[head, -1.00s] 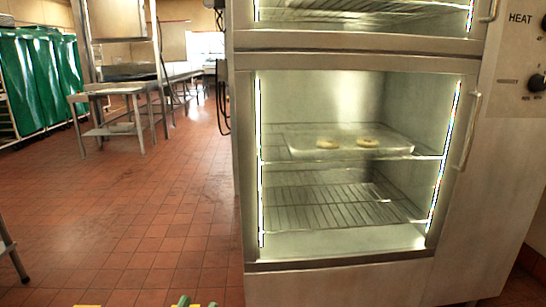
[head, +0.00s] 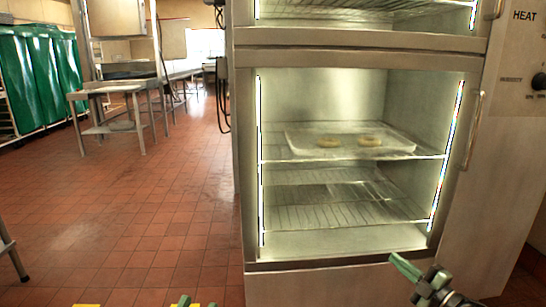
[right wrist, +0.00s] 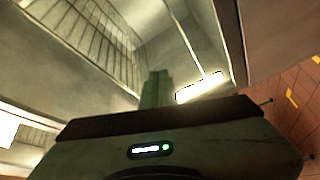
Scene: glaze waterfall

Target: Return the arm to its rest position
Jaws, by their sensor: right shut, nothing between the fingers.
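My right gripper (head: 404,267) is at the lower right of the head view, in front of the cabinet's lower frame. It is shut and empty. In the right wrist view its green fingers (right wrist: 156,88) are together, with wire racks beyond them.
Inside, a tray (head: 300,151) holds two pastries (head: 369,141) on the upper rack; the lower rack (head: 300,218) is bare. Open tiled floor (head: 140,220) lies to the left, with steel tables (head: 110,89) behind.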

